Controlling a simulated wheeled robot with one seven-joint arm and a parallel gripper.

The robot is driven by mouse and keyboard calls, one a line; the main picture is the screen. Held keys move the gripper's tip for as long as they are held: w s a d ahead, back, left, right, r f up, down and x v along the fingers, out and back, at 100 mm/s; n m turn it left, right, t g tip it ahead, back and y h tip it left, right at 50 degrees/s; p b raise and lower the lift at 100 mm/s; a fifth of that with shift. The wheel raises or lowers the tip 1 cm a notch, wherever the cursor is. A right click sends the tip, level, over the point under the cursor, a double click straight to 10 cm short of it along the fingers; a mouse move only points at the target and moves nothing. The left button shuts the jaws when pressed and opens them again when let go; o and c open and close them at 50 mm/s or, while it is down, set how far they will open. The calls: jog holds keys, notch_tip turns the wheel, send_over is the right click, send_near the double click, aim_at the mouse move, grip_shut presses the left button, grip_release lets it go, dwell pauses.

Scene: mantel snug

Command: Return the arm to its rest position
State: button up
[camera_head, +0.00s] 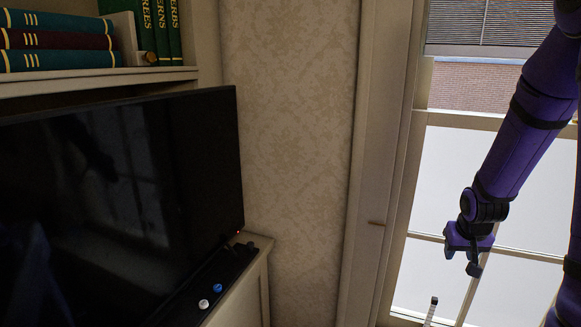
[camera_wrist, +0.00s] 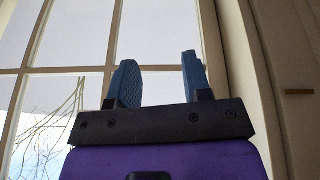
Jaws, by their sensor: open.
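My arm, purple with black joints, hangs down the right side of the head view in front of the window. My gripper (camera_head: 462,262) is at its lower end, in front of the window panes. In the wrist view my gripper (camera_wrist: 161,75) shows two blue textured fingers standing apart with nothing between them. Only the window frame and bright glass show behind the fingers.
A black television (camera_head: 120,200) stands on a cabinet (camera_head: 262,270) at left. A blue and a white small round item (camera_head: 204,304) lie by it. Books (camera_head: 60,40) fill the shelf above. The window (camera_head: 500,180) is behind my arm. Thin twigs (camera_wrist: 45,125) show in the wrist view.

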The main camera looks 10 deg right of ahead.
jog(key=s+a+r+n+t, duration=0.1)
jog(key=s+a+r, duration=0.2)
jog(key=a+r, duration=0.4)
jog(key=s+a+r+n, duration=0.1)
jog(key=s+a+r, duration=0.3)
jog(key=r, duration=0.5)
jog(key=s+a+r+n+y, duration=0.2)
jog(key=s+a+r, duration=0.6)
jog(key=s, duration=0.5)
jog(key=shift+a+r+t, duration=0.3)
jog(key=shift+a, duration=1.1)
